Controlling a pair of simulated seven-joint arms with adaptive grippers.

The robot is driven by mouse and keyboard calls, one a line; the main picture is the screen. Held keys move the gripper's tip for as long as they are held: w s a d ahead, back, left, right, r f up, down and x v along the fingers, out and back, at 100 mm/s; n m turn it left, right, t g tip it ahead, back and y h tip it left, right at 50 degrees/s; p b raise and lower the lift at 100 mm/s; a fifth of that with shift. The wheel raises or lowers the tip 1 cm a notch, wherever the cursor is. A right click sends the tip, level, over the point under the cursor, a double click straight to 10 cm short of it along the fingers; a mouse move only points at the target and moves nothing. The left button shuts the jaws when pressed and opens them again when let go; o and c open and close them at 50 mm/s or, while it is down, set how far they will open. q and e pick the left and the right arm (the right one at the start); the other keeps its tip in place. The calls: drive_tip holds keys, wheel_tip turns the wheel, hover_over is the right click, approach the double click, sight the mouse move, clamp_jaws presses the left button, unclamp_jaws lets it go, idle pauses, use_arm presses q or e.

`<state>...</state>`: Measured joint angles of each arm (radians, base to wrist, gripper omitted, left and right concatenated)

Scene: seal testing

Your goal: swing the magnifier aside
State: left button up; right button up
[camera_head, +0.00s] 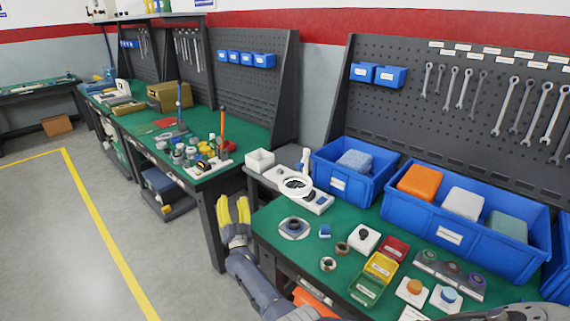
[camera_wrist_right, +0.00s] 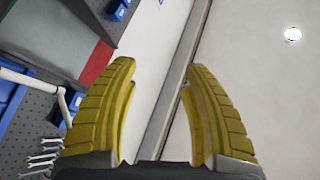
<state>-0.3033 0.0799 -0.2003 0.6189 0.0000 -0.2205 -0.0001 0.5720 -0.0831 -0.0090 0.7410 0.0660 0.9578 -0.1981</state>
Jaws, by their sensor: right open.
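The magnifier (camera_head: 308,180) is a white ring lens with a short white upright at its back right. In the head view its ring is over a pale block with dark parts, near the left end of the green bench. My right gripper (camera_head: 235,212) has yellow fingers and is raised off the bench's left edge, left of the magnifier and apart from it. In the right wrist view my right gripper (camera_wrist_right: 155,110) is open, with nothing between its fingers. A white rod at the left of that view may be the magnifier's arm; I cannot tell. My left gripper is not in view.
Right of the magnifier stand blue bins (camera_head: 340,182) with sponge-like blocks. Small rings, a white block and red, yellow and green trays (camera_head: 366,290) lie in front. Wrenches hang on the pegboard (camera_head: 420,130). Left of my gripper is open floor (camera_head: 60,240).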

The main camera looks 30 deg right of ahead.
drive_tip(key=d+r+m+g+h, duration=0.2)
drive_tip(key=d+r+m+h, duration=0.2)
drive_tip(key=r+m+h, duration=0.25)
drive_tip(key=d+r+m+g+h, duration=0.2)
drive_tip(key=d+r+m+h, duration=0.35)
drive_tip(key=r, duration=0.25)
wheel_tip(320, 180, up, 13)
drive_tip(key=m+g+h, duration=0.3)
drive_tip(key=m+g, duration=1.6)
drive_tip(key=g, duration=0.1)
hover_over(300, 163)
drive_tip(key=s+a, duration=0.1)
drive_tip(key=s, duration=0.1)
drive_tip(key=s+d+m+g+y, duration=0.1)
drive_tip(key=s+d+m+y, duration=0.2)
drive_tip(key=s+m+y, duration=0.5)
drive_tip(key=w+a+r+n+t+y, duration=0.2)
drive_tip(key=w+a+t+y, duration=0.4)
drive_tip(key=y, duration=0.3)
drive_tip(key=shift+g, duration=0.6)
drive_tip(key=x, duration=0.5)
drive_tip(key=a+x, duration=0.1)
drive_tip(key=x, duration=1)
drive_tip(key=shift+a+f, duration=0.25)
drive_tip(key=shift+f, duration=0.25)
clamp_jaws()
